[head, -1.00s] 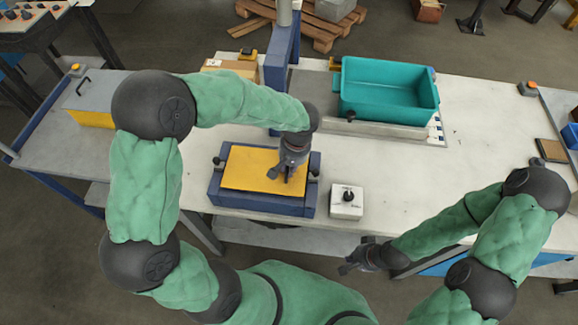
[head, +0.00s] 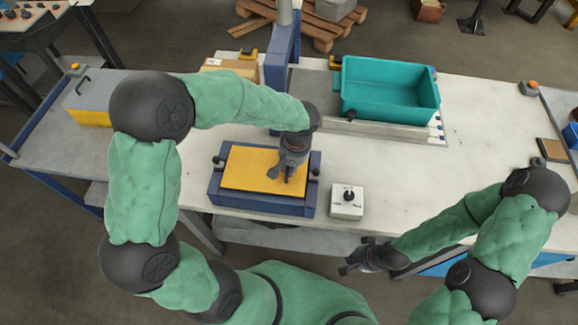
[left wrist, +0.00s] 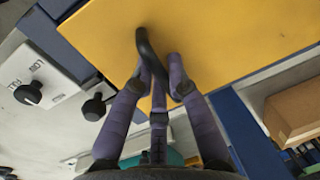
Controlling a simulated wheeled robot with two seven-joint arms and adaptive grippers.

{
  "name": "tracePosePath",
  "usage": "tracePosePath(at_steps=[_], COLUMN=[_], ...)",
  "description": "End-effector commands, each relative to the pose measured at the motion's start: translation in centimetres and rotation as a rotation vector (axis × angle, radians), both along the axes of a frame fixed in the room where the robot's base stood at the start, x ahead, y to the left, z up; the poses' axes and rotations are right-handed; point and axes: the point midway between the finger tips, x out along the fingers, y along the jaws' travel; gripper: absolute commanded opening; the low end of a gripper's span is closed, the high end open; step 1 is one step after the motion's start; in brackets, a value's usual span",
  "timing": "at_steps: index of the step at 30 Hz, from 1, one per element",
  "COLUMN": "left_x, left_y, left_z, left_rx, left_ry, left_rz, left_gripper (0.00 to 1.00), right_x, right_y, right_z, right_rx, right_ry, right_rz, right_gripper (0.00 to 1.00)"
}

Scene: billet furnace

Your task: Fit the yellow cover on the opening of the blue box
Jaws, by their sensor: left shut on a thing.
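The yellow cover (head: 248,166) lies flat over the opening of the blue box (head: 240,203), with blue rim showing around it. In the left wrist view the yellow cover (left wrist: 215,35) carries a dark curved handle (left wrist: 148,50). My left gripper (head: 288,174) is shut on this handle from above; it also shows in the left wrist view (left wrist: 160,82). I cannot tell whether the cover is fully seated. Black knobs (head: 218,160) stand at the box's sides. My right gripper (head: 354,255) is open and empty, in front of the table edge.
A small white switch box (head: 346,202) with a black knob stands just right of the blue box. A teal bin (head: 388,110) stands farther back. A cardboard box (head: 232,68) and a blue post (head: 280,55) are behind. The white tabletop (head: 450,165) is clear toward the right.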

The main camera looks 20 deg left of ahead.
Motion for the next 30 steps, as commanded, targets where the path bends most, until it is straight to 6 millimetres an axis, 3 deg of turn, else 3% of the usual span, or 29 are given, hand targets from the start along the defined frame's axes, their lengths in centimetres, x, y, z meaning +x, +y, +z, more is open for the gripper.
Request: tracePosePath(at_steps=[30], left_x=[0.06], left_y=[0.02], left_z=[-0.69], left_rx=[0.0], left_ry=[-0.002], left_rz=[0.0], left_gripper=[0.0], right_x=[0.0], right_y=[0.0], right_z=[-0.81], right_rx=[0.0], right_ry=[0.0], right_rz=[0.0], right_gripper=[0.0])
